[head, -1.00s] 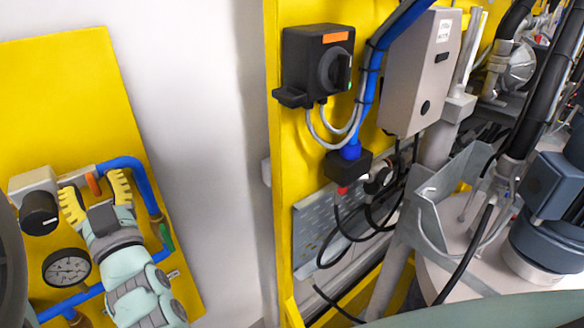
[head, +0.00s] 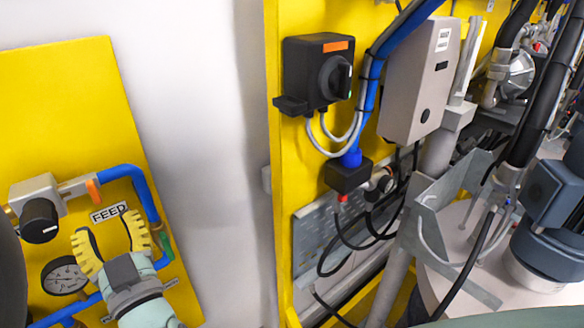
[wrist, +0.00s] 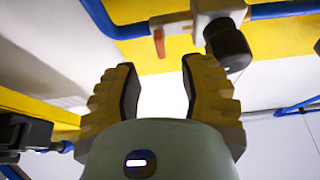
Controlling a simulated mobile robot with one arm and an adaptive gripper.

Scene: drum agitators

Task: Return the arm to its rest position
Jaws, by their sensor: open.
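My gripper (head: 112,241) is at the lower left of the head view, in front of the yellow panel with the FEED label (head: 109,213). Its two yellow ribbed fingers stand apart with nothing between them. The wrist view also shows the gripper (wrist: 158,75) with open, empty fingers. An orange valve handle (head: 93,189) and a black knob (head: 39,221) on the panel sit above and left of the fingers. In the wrist view the orange handle (wrist: 159,42) and black knob (wrist: 228,45) lie beyond the fingertips, apart from them.
A pressure gauge (head: 64,277) and blue pipes (head: 142,187) are close to my gripper on the panel. A black rotary switch box (head: 318,72), a grey box (head: 420,80) and grey-blue machinery (head: 553,220) stand to the right. The pale wall (head: 210,150) between is bare.

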